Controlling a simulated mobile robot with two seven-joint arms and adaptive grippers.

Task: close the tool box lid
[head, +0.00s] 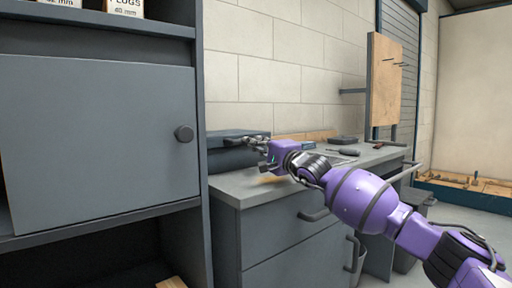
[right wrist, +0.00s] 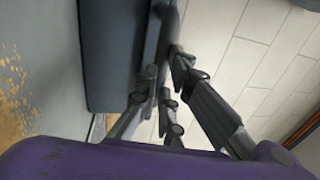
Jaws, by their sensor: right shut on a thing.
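The dark grey-blue tool box (head: 232,160) stands on the left end of the grey counter, partly behind the shelf unit's upright. Its lid (head: 236,136) lies roughly level above the body, with a dark line between them. I cannot tell whether it is fully down. My right gripper (head: 260,140) reaches in from the right and is shut on the lid's right edge. In the right wrist view, the fingers (right wrist: 168,75) meet at the lid's edge (right wrist: 155,35), beside the box body (right wrist: 108,55). My left gripper is not in view.
The grey counter (head: 228,186) has drawers below and small tools (head: 345,152) farther back. A tall grey cabinet (head: 100,135) stands close on the left. A block wall (head: 290,60) is behind the counter. A bin (head: 357,255) stands on the floor.

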